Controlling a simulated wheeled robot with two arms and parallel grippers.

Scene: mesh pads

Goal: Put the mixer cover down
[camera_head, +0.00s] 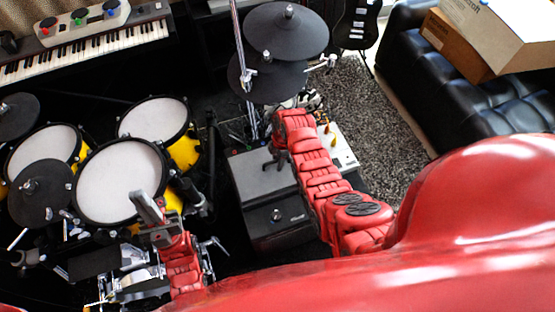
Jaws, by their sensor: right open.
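My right gripper (277,162) is open, with its dark fingers over the flat dark grey top (258,178) of a black box (280,228). I cannot tell whether this grey top is the mixer cover, or whether the fingers touch it. My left gripper (147,208) is at the lower left, in front of the drums. Its grey fingers are small and overlap the drums, so I cannot tell if they are open or shut. A grey panel with coloured knobs (84,22), perhaps the mixer, lies on the keyboard at the top left.
Drum pads (121,183) and stands crowd the left. Dark cymbals (286,30) stand at the top middle. A white device (340,147) is right of my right forearm. A grey rug (375,110) lies before a black sofa (500,105) with cardboard boxes (455,45).

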